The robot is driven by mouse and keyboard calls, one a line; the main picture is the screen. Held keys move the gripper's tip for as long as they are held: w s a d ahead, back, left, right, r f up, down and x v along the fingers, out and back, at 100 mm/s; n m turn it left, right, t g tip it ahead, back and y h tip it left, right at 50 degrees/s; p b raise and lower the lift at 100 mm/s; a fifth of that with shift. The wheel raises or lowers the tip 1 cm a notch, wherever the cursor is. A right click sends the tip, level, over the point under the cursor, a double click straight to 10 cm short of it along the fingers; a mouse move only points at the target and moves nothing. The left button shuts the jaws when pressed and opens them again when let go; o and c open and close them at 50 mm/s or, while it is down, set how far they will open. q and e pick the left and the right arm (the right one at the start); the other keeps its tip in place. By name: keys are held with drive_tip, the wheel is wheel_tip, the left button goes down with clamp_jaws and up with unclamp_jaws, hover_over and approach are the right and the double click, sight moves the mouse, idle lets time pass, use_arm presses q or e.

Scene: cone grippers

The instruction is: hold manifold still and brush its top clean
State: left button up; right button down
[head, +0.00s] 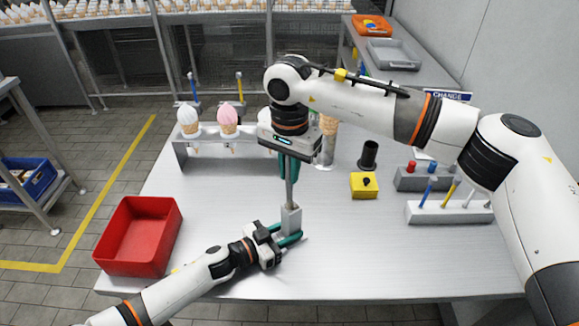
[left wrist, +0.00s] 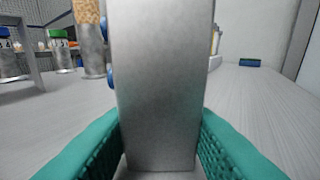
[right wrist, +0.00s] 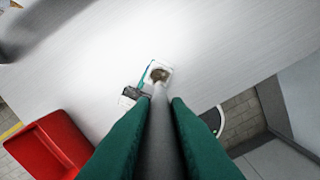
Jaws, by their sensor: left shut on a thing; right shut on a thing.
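The manifold (head: 291,217) is a grey upright block standing on the table; it fills the middle of the left wrist view (left wrist: 160,85), with blue knobs on its left side. My left gripper (head: 287,239) is shut on it low down, one teal finger on each side. My right gripper (head: 289,170) is above it, shut on the brush (head: 290,192), a grey rod pointing down at the manifold's top. In the right wrist view the brush (right wrist: 163,135) runs between the fingers toward the manifold's pale top (right wrist: 152,68). A brown patch shows there; I cannot tell whether it is bristles or dirt, nor whether they touch.
A red bin (head: 139,236) stands at the table's left. A cone rack (head: 220,152) is behind. A yellow button box (head: 364,186), a black cup (head: 369,155) and a white tool holder (head: 449,213) stand to the right. The front middle of the table (head: 370,255) is clear.

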drive_tip(key=shift+f, duration=0.45)
drive_tip(key=shift+w+d, duration=0.1)
drive_tip(key=shift+d, duration=0.1)
drive_tip(key=shift+w+d+r, duration=0.1)
drive_tip(key=shift+w+d, duration=0.4)
drive_tip(key=shift+d, duration=0.25)
drive_tip(key=shift+a, duration=0.1)
drive_tip(key=shift+s+a, duration=0.65)
drive_tip(key=shift+a, duration=0.2)
drive_tip(key=shift+w+d, duration=0.1)
drive_tip(key=shift+w+d, duration=0.55)
drive_tip(key=shift+d, duration=0.35)
drive_tip(key=shift+s+a, duration=0.1)
drive_tip(key=shift+a, duration=0.05)
